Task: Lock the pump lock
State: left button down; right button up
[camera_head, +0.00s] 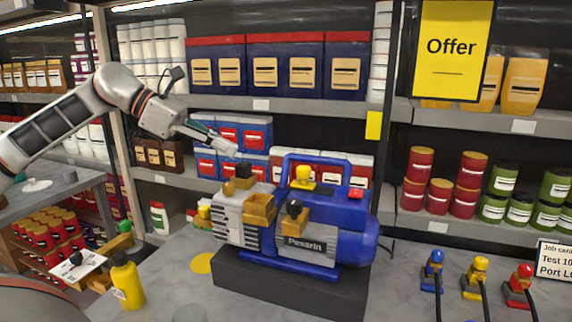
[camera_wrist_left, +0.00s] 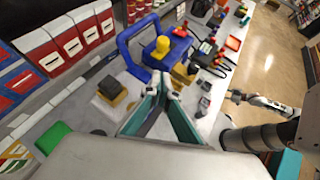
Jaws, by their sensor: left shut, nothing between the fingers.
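The blue and grey pump (camera_head: 335,222), labelled Pesarin, stands on a dark block (camera_head: 290,288) on the grey counter. It carries brass blocks with black knobs (camera_head: 243,170), (camera_head: 294,208) and a yellow knob (camera_head: 303,175). I cannot tell which part is the lock. My left gripper (camera_head: 236,152) is shut and empty, just above and behind the rear black knob. In the left wrist view its fingertips (camera_wrist_left: 166,84) lie between the rear brass block (camera_wrist_left: 112,92) and the front one (camera_wrist_left: 184,74). My right gripper (camera_wrist_left: 237,96) is small there; its fingers are unclear.
A yellow bottle (camera_head: 127,281) stands at the left front. Blue, yellow and red connectors (camera_head: 479,277) with black cables stand at the right, beside a job card (camera_head: 556,260). Shelves of boxes and tins (camera_head: 265,105) close off the back.

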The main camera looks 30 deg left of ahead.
pick_arm(q)
jog(key=p, duration=0.2)
send_near(303, 177)
jog(key=f, duration=0.1)
jog(key=w+f, duration=0.1)
jog(key=f, duration=0.1)
jog(key=shift+w+a, duration=0.3)
jog(key=shift+w+d+r+p, duration=0.1)
jog(key=shift+w+d+p, duration=0.3)
jog(key=shift+w+d, duration=0.85)
jog(key=shift+d, duration=0.05)
jog(key=shift+d, duration=0.1)
